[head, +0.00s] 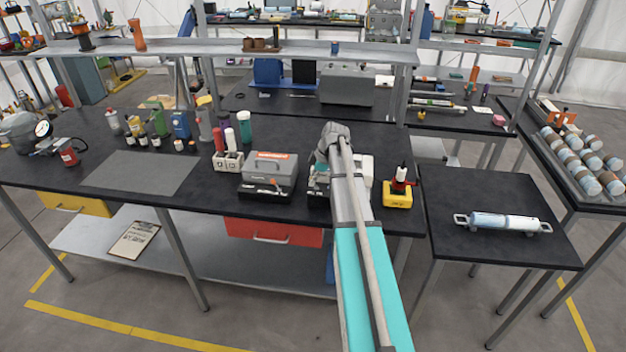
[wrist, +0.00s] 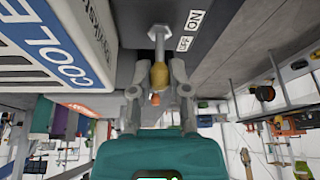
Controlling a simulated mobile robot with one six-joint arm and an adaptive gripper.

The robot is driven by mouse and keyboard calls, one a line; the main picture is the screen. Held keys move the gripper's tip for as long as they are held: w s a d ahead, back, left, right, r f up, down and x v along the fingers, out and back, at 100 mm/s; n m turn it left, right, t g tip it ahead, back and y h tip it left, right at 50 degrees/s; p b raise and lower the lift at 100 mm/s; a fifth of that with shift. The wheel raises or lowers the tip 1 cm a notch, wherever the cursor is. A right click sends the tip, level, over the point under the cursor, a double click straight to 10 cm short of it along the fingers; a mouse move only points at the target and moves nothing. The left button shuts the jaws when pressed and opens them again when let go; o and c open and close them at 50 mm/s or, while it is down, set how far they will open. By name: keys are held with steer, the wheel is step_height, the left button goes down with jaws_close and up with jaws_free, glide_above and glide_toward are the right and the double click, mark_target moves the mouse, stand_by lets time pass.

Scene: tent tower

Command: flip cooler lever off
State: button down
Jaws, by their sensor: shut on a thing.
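In the wrist view the cooler (wrist: 50,50) is a white box with a blue band lettered "COOLE…", cut off by the left edge. Beside it a dark panel carries the lever (wrist: 158,42), a metal rod with a brass-coloured knob (wrist: 159,75). A small OFF/ON label (wrist: 190,30) sits right of the lever. My gripper (wrist: 159,88) has one finger on each side of the knob and is shut on the lever. In the head view my arm covers most of the machine at the bench's front, and the lever is hidden there.
A grey box with a red label (head: 270,172) stands left of my arm on the black bench (head: 215,190). A yellow-based device (head: 398,190) stands to the right. A small table (head: 470,180) holds a pale cylinder (head: 503,222). A grey mat (head: 140,172) lies farther left.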

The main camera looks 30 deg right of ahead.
steer(key=shift+w+a+f+g+h+p, duration=0.15)
steer(key=shift+g+h, duration=0.15)
steer(key=shift+h, duration=0.15)
steer(key=shift+w+a+g+h+p, duration=0.15)
steer(key=shift+g+h, duration=0.15)
steer(key=shift+h, duration=0.15)
steer(key=shift+s, duration=0.1)
steer(key=c, duration=0.6)
jaws_free()
steer(key=shift+d+y, duration=0.15)
steer(key=shift+y, duration=0.15)
